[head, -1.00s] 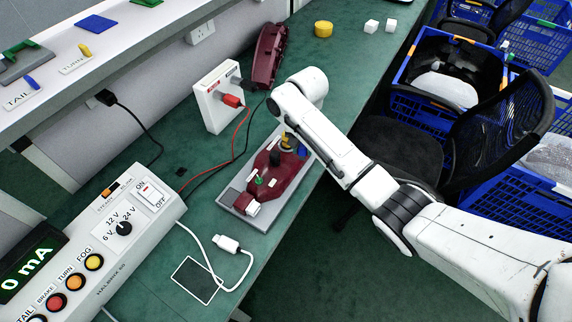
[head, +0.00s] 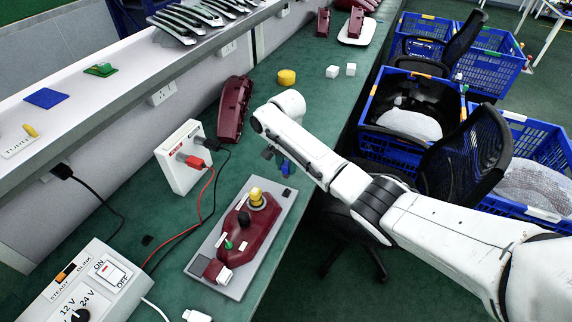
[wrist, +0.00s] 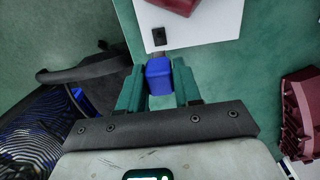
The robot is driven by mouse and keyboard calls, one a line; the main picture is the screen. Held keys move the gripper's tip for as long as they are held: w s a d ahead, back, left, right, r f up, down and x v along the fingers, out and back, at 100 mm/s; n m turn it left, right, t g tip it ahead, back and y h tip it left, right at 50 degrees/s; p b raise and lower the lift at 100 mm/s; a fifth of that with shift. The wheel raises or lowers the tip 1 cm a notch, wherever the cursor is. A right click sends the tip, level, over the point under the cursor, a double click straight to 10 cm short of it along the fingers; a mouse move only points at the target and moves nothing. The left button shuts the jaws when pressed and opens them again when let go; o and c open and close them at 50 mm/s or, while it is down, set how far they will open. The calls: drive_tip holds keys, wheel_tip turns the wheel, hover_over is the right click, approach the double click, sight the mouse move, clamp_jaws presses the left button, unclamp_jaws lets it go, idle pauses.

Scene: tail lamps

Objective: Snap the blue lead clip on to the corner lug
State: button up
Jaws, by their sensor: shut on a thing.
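The blue lead clip (wrist: 159,77) is between the two green fingers of my gripper (wrist: 159,88), which is shut on it. In the head view the clip (head: 285,168) hangs under my wrist, just beyond the far end of the grey board (head: 235,284). A small black block (head: 287,193), which looks like the corner lug, sits at the board's far right corner. The dark red lamp (head: 250,238) lies on the board with a yellow knob-like part on top.
A white socket box (head: 178,172) with red and black leads stands left of the board. Another dark red lamp housing (head: 234,108) lies behind it. A yellow round item (head: 286,77) and two white cubes (head: 341,71) are farther back. A chair (head: 465,150) stands beside the bench.

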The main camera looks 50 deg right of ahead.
sight(286, 177)
drive_tip(key=shift+a+r, duration=0.1)
wheel_tip(286, 177, down, 6)
drive_tip(key=b, duration=0.3)
drive_tip(key=shift+r+b, duration=0.1)
drive_tip(key=shift+b, duration=0.2)
drive_tip(key=shift+p, duration=0.45)
idle(0.6)
drive_tip(key=shift+f+b, duration=1.05)
drive_tip(key=shift+f, duration=0.45)
drive_tip(key=shift+f, duration=0.15)
idle(0.6)
idle(0.4)
